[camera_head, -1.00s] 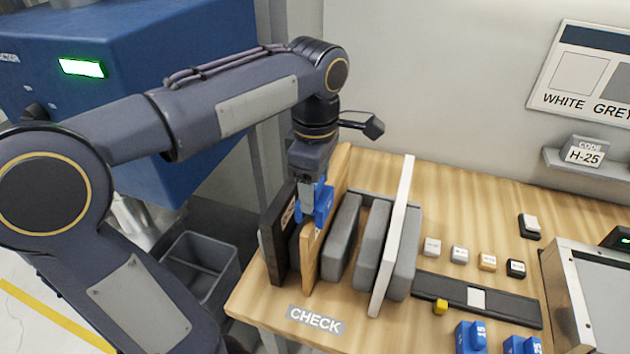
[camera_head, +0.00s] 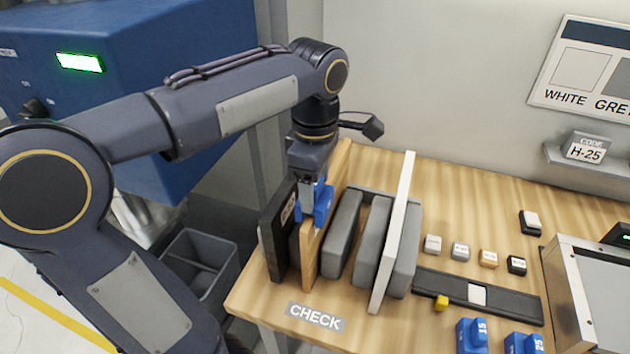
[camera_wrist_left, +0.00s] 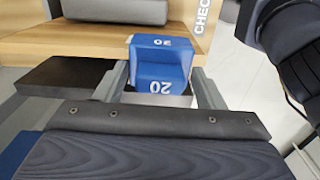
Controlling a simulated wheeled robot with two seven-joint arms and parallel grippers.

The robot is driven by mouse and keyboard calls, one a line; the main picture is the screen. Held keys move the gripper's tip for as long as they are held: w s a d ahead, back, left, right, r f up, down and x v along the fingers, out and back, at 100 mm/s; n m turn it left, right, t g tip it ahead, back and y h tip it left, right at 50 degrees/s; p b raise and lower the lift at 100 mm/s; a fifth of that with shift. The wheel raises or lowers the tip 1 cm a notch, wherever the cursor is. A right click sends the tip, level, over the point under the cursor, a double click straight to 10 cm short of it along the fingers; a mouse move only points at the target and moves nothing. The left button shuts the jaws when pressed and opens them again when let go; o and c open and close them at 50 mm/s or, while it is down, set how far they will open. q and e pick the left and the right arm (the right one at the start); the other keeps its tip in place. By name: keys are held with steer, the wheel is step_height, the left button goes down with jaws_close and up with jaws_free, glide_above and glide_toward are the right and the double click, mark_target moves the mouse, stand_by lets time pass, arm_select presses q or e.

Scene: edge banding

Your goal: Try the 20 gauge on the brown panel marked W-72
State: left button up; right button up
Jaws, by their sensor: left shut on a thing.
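My left gripper (camera_head: 308,190) is shut on the blue 20 gauge (camera_head: 323,204), which is at the upper edge of a tan-brown panel (camera_head: 325,250) standing in the rack. The gauge's "20" shows in the left wrist view (camera_wrist_left: 160,70), between the two fingers (camera_wrist_left: 160,90). Whether the gauge's slot is fitted over the panel edge cannot be told. A dark panel (camera_head: 272,242) with a small pale label stands just left of the tan one. I cannot read W-72 on any panel. My right gripper is not in view.
Grey rack pads (camera_head: 342,240) and a white panel (camera_head: 392,240) stand to the right. Blue gauges marked 15 (camera_head: 472,337) and 25 (camera_head: 523,343) sit at the front right. A CHECK label (camera_head: 315,316) marks the table edge. A grey bin (camera_head: 200,268) is below left.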

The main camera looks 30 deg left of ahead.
arm_select(q)
steer(key=o, duration=1.2)
steer(key=shift+r, duration=0.1)
steer(key=shift+r+p, duration=3.3)
steer(key=shift+r, duration=0.65)
